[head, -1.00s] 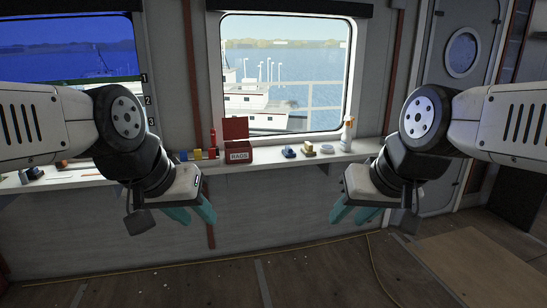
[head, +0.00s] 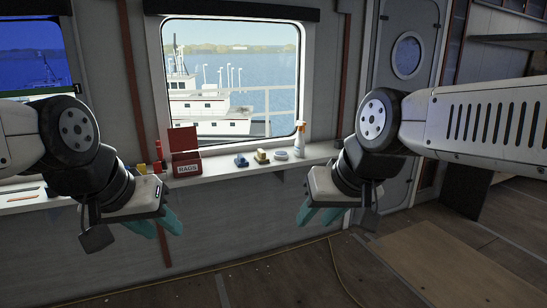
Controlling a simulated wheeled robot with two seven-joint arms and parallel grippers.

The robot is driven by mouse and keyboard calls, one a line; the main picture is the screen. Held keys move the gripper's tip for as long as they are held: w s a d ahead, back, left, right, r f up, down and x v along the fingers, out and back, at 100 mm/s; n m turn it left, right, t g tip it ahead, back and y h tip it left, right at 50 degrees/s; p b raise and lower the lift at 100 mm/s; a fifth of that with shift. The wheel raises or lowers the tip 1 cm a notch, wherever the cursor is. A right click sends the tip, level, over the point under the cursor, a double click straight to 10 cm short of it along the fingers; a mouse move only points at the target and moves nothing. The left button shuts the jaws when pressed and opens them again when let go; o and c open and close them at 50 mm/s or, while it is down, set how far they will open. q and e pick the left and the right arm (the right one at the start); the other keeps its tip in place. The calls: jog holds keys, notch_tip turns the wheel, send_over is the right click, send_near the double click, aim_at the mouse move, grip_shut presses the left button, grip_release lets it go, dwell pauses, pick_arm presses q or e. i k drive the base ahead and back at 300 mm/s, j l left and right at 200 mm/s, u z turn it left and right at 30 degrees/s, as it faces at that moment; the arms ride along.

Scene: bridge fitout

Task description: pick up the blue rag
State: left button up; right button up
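A small blue item (head: 241,160), which looks like the blue rag, lies on the white window ledge (head: 223,168). It sits between the red box marked RAGS (head: 187,168) and a yellowish block. My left gripper (head: 160,227) hangs in front of the ledge, lower and to the left of the blue item. Its teal fingers are apart and nothing shows between them. My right gripper (head: 318,216) hangs lower and to the right of the item. Its teal fingers are also apart and empty. Neither gripper touches the ledge items.
The yellowish block (head: 262,156), a pale round item (head: 281,155) and a spray bottle (head: 300,138) stand right of the blue item. The RAGS box has its red lid raised. Small red and yellow items stand left of it. Floor below the ledge is mostly clear.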

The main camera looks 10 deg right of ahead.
aim_at(240, 161)
jog(key=i+l+u, duration=0.3)
jog(key=i+l, duration=0.75)
jog(key=i, duration=0.2)
jog(key=i+l+u, duration=0.25)
jog(key=i+l, duration=0.85)
jog(key=l, duration=0.2)
